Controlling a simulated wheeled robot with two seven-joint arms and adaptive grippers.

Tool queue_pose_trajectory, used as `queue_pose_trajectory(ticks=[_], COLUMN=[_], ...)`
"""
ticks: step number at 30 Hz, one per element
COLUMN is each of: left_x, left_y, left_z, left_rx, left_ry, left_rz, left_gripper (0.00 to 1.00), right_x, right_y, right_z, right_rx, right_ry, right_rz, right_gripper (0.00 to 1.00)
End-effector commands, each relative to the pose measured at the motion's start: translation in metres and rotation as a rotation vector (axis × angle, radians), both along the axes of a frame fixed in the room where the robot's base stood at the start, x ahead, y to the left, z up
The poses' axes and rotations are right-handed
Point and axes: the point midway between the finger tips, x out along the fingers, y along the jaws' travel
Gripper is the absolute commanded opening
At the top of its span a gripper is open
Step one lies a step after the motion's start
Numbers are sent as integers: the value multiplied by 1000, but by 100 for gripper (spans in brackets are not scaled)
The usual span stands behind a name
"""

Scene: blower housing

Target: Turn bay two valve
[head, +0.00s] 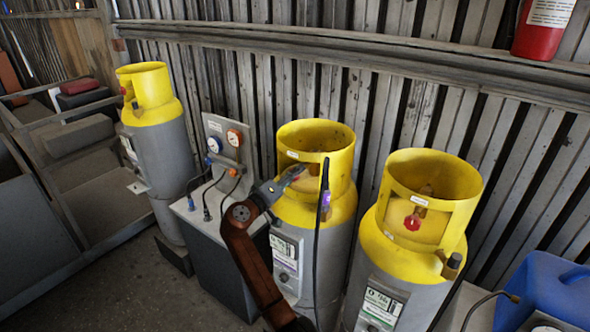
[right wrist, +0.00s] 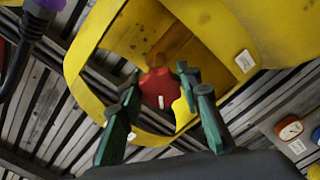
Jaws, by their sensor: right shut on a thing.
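Three grey gas cylinders with yellow collars stand along the wall: a left one (head: 160,150), a middle one (head: 340,210) and a right one (head: 395,268). My right gripper (head: 293,174) reaches into the middle cylinder's collar from the left. In the right wrist view, my right gripper (right wrist: 160,80) is shut on a red valve knob (right wrist: 158,90) with a white mark, inside the yellow collar (right wrist: 205,35). In the head view that knob is hidden. The right cylinder's red knob (head: 412,222) is visible in its collar. Bay numbers are not readable. My left gripper is not in view.
A gauge panel (head: 215,130) on a grey cabinet (head: 205,235) stands left of the middle cylinder. A black hose with a purple fitting (head: 325,200) hangs before that cylinder.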

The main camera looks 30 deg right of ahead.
Motion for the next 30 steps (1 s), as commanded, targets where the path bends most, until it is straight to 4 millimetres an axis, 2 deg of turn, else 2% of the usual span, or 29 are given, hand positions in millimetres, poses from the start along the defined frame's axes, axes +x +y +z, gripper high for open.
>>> queue_pose_trajectory(ticks=[1,30], left_x=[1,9], left_y=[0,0], left_z=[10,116], left_rx=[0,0], left_ry=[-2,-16], left_rz=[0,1], left_gripper=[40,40], right_x=[0,0], right_y=[0,0], right_z=[5,5], right_rx=[-20,-354], right_ry=[43,851], right_rz=[1,1], right_gripper=[8,8])
